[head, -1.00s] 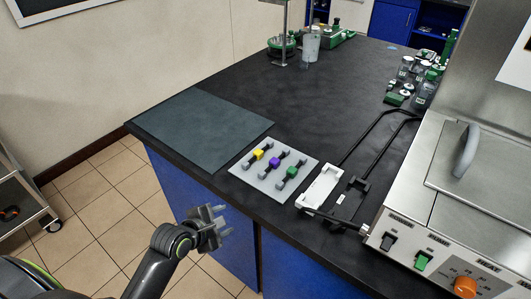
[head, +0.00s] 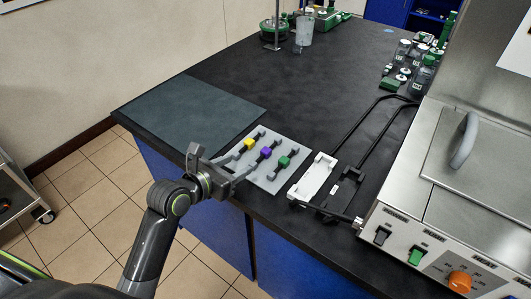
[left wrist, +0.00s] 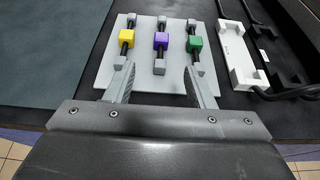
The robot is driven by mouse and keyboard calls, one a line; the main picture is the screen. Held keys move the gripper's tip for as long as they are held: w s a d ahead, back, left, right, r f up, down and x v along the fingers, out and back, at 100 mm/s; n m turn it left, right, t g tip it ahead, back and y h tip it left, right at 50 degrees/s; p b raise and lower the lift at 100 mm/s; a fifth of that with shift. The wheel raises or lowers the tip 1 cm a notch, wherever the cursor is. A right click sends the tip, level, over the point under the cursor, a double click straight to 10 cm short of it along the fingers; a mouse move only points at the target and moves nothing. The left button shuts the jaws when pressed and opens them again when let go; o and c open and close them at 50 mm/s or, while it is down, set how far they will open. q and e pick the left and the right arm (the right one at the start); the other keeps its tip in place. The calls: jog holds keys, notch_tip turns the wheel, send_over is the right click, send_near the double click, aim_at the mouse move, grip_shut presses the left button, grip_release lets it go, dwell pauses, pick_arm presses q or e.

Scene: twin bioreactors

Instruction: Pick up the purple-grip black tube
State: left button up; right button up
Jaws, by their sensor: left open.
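The purple-grip black tube (head: 266,153) lies in the middle of a light grey tray (head: 264,182), between a yellow-grip tube (head: 249,145) and a green-grip tube (head: 284,162). My left gripper (head: 221,163) is open and empty at the tray's near left edge. In the left wrist view, the purple-grip tube (left wrist: 160,42) lies ahead, between the lines of the two fingers of my left gripper (left wrist: 160,84). The fingers are apart from its purple block. The yellow-grip tube (left wrist: 127,38) and green-grip tube (left wrist: 194,42) lie on either side. My right gripper is not in view.
A white holder (head: 313,177) and a black frame of bars lie right of the tray. A steel machine (head: 455,210) with knobs stands at the right. A dark green mat (head: 190,115) lies flat at the left. Bottles stand farther back.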

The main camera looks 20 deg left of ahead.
aim_at(263, 152)
pick_arm(q)
jog(key=x, duration=1.3)
jog(key=shift+s+d+b, duration=0.1)
jog(key=shift+b, duration=0.25)
jog(key=c, duration=1.1)
